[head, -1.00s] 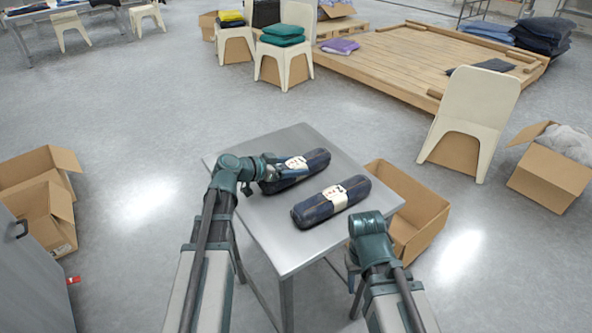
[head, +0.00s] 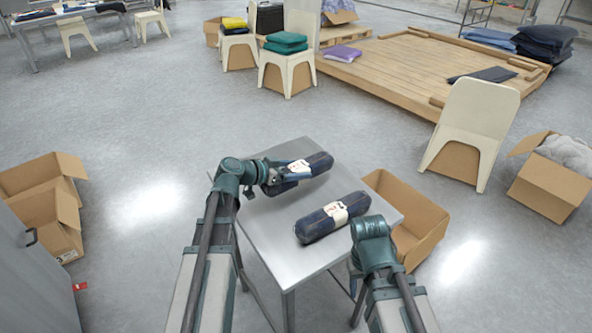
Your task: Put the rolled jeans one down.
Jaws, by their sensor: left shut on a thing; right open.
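Two rolled jeans, dark blue with pale paper labels, are at the small metal table (head: 277,240). The far rolled jeans (head: 319,163) are at the table's back part. My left gripper (head: 291,174) is shut on them near the label; whether they touch the tabletop I cannot tell. The near rolled jeans (head: 318,227) lie on the table towards the right front. My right gripper (head: 368,226) is at the table's right front edge, close to the near roll; its fingers are hidden behind its own wrist.
An open cardboard box (head: 418,218) stands on the floor right of the table. A white chair (head: 473,130) and a box of grey stuff (head: 552,178) stand further right. Open boxes (head: 45,205) are at the left. A wooden platform (head: 430,68) lies behind.

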